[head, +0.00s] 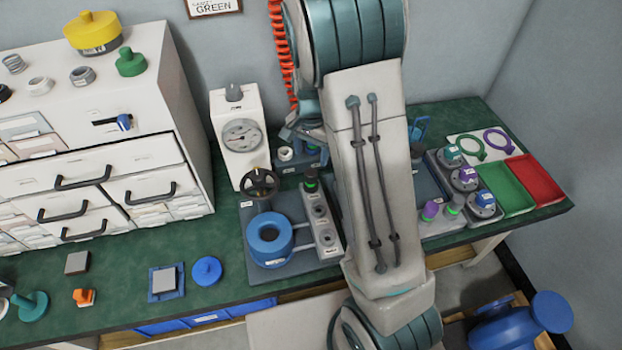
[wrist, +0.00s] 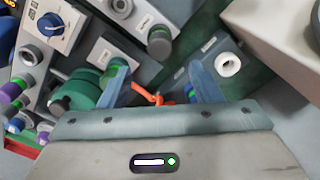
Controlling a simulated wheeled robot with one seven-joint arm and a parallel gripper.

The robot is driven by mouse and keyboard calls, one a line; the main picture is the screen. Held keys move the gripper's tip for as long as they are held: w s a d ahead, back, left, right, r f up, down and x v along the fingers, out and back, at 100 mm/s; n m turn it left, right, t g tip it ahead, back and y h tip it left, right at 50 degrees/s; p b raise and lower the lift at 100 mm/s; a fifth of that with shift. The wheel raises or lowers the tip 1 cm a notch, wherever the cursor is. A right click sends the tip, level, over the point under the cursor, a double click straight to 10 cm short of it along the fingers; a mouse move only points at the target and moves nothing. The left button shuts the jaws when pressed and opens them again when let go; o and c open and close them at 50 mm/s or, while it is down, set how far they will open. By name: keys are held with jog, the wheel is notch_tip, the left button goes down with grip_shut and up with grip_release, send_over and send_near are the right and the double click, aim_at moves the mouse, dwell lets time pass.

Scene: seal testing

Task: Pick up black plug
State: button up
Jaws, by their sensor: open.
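A dark, nearly black plug (head: 311,180) with a green band stands at the top of a grey block with round ports, in the middle of the bench. What looks like the same plug (wrist: 160,42) shows near the top centre of the wrist view, ahead of the fingertips and apart from them. My gripper (wrist: 160,72) is open, its two blue fingers spread with no plug between them.
An orange-red item (wrist: 150,97) lies below, between the fingers. A white ring (wrist: 228,65) sits on a block to the right. In the head view, a blue ring (head: 270,232), a handwheel (head: 259,183) and a gauge box (head: 238,160) crowd the plug's left side.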

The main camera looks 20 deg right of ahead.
aim_at(311, 172)
notch_tip(311, 172, down, 9)
jog(key=shift+s+a+b, duration=0.1)
jog(key=shift+b, duration=0.25)
jog(key=c, duration=1.1)
